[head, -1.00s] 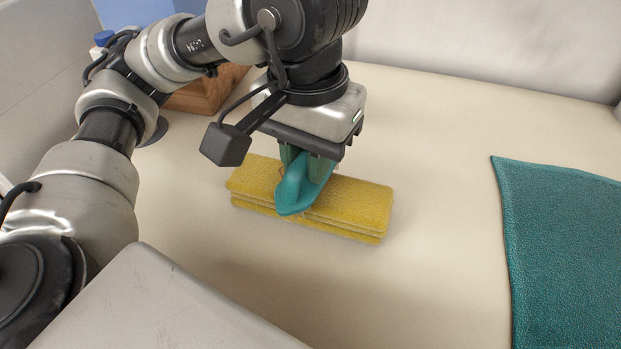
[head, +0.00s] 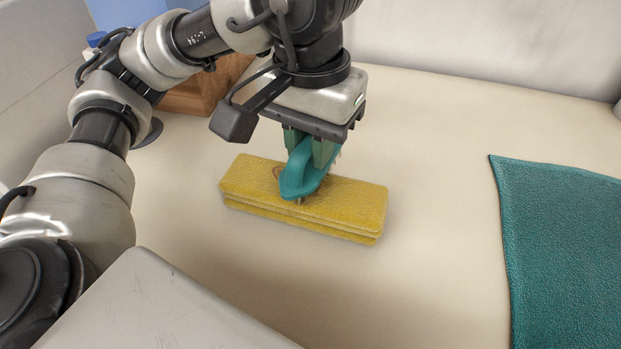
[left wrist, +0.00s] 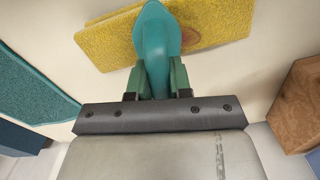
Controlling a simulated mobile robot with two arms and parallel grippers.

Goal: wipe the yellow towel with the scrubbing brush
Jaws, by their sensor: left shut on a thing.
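A folded yellow towel (head: 347,205) lies on the cream surface in the middle of the head view. My left gripper (head: 312,148) is shut on the teal scrubbing brush (head: 300,178) and holds it over the towel. The brush's lower end is at or just above the towel's top; I cannot tell whether the bristles touch. In the left wrist view the brush (left wrist: 157,45) sits between the two green fingers, with the towel (left wrist: 110,40) beyond it. A reddish-brown mark shows on the towel beside the brush. My right gripper is not in view.
A teal towel (head: 570,245) lies flat at the right. A wooden box (head: 200,92) stands at the back left, behind my arm, with a blue thing (head: 130,12) further back. A pale wall runs along the back. The surface between the two towels is clear.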

